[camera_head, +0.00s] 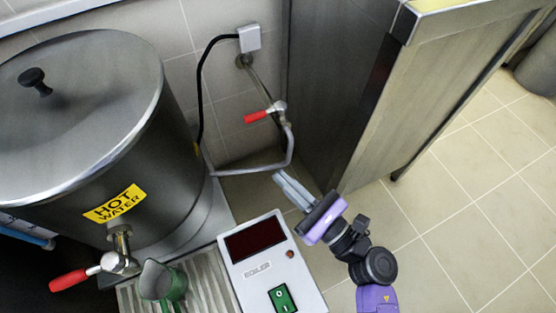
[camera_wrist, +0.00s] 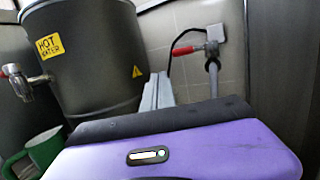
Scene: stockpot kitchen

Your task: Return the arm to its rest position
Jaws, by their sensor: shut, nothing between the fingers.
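My gripper (camera_head: 279,179) is at the middle right of the head view, in the space between the boiler's control box and the steel cabinet. Its two grey fingers lie together with nothing between them. They point up and to the left, toward the wall pipe. In the wrist view, my gripper's fingers (camera_wrist: 157,90) stand upright in front of the wall, to the right of the hot water boiler. The purple gripper body covers the lower part of that view.
The hot water boiler (camera_head: 70,140) with a red-handled tap (camera_head: 118,262) stands at left. A green mug (camera_head: 172,284) sits on the drip tray beside the control box (camera_head: 262,255). A red-handled wall valve (camera_head: 264,113) and steel cabinet (camera_head: 400,110) are near. Floor is free at right.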

